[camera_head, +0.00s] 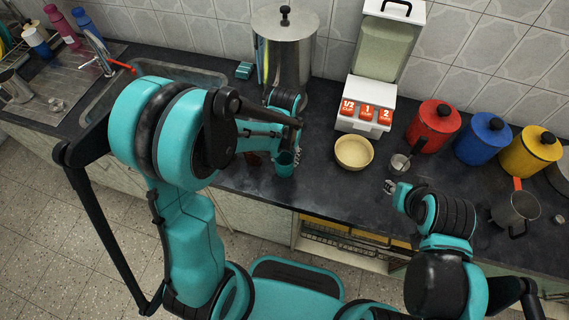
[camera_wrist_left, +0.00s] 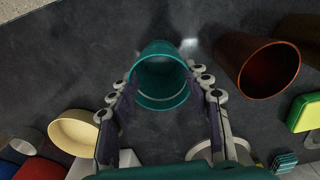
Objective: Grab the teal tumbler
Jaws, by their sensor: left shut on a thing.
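The teal tumbler (camera_head: 285,166) is near the front edge of the dark counter, below the big steel container. In the left wrist view the teal tumbler (camera_wrist_left: 161,78) sits between the two fingers with its open mouth visible. My left gripper (camera_head: 287,153) is shut on it, with a finger on each side; the fingers also show in the left wrist view (camera_wrist_left: 162,90). I cannot tell whether its base touches the counter. My right gripper (camera_head: 390,187) is apart, over the counter to the right, too small to read.
A red-brown tumbler (camera_wrist_left: 262,72) stands beside the teal one, mostly hidden behind my arm in the head view. A cream bowl (camera_head: 353,152), a dispenser (camera_head: 364,108), a steel container (camera_head: 284,55) and red, blue and yellow canisters (camera_head: 434,126) stand around. The sink is left.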

